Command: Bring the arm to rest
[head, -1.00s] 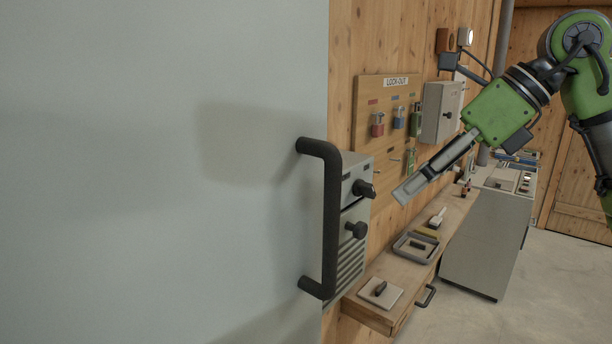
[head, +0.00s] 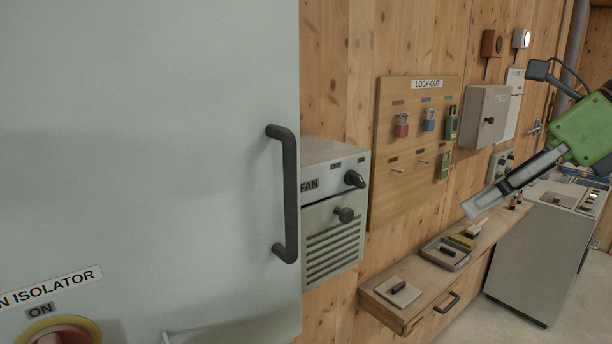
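My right gripper (head: 489,197) comes in from the right edge on a green and black arm. Its long grey fingers point down and left, in front of the wooden shelf and apart from anything I can make out. The fingers are seen side on, so I cannot tell whether they are open or shut. I see nothing clearly held in it. My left gripper is outside the picture.
A grey panel with a black handle (head: 290,195) fills the left, with an isolator knob (head: 68,332) below. The fan box (head: 334,240), lock-out board (head: 385,215) and grey wall box (head: 486,104) line the wall. A shelf (head: 393,318) holds small items. A cabinet (head: 532,270) stands right.

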